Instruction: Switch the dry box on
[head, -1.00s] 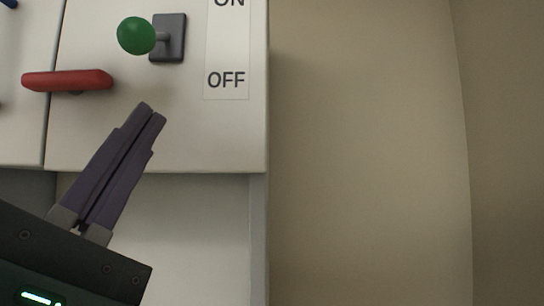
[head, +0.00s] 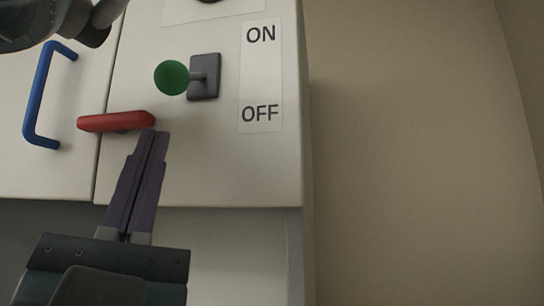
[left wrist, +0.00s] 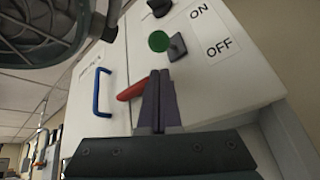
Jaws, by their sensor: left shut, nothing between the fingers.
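The white cabinet front (head: 240,175) carries a green ball knob (head: 172,77) on a short stem from a dark grey plate (head: 204,78). The knob also shows in the left wrist view (left wrist: 158,41). A label strip (head: 261,75) to its right reads ON at the top and OFF at the bottom. The knob's height lies between the two words. My left gripper (head: 155,132) is shut and empty, its fingertips below the knob and apart from it in the picture. The tips overlap the right end of a red handle (head: 110,122); I cannot tell whether they touch. My right gripper is not identifiable.
A blue handle (head: 38,95) is on the panel to the left. A dark rounded part (head: 30,22) fills the upper left corner. Below the cabinet front is a recess (head: 235,255). To the right is a plain beige wall (head: 410,150).

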